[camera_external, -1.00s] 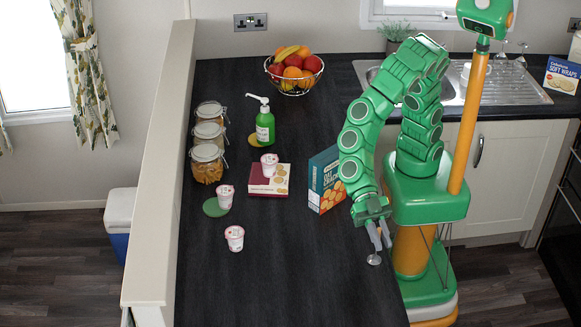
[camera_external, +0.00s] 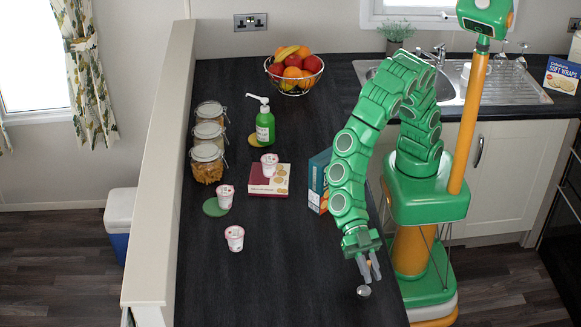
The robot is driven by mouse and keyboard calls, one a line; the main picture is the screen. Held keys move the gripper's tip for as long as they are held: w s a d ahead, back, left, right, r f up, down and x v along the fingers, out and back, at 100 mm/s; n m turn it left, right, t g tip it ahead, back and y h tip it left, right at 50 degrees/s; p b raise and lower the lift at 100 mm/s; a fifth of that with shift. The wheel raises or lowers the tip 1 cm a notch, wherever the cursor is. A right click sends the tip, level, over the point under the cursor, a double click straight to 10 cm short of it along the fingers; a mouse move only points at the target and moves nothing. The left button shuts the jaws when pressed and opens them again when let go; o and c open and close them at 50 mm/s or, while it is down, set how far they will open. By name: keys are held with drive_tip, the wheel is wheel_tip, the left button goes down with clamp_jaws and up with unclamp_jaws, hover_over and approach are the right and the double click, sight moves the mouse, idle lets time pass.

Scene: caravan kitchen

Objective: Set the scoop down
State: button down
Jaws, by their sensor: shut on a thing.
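The scoop (camera_external: 363,291) is a small, round, silvery metal thing at the front right of the dark counter (camera_external: 290,270). My gripper (camera_external: 369,270) points down and is shut on the scoop's upper part, so the handle is mostly hidden between the fingers. The scoop's round end hangs below the fingertips, low over the counter near its right edge. I cannot tell whether it touches the surface.
A blue cracker box (camera_external: 318,182) stands behind my arm. The front middle of the counter is clear.

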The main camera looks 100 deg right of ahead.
drive_tip(key=shift+f, duration=1.25)
drive_tip(key=c, duration=1.1)
unclamp_jaws()
drive_tip(key=shift+f, duration=0.1)
drive_tip(key=shift+w+d+r, duration=0.1)
drive_tip(key=shift+d+r, duration=0.15)
drive_tip(key=v, duration=1.1)
drive_tip(key=shift+d+r, duration=0.2)
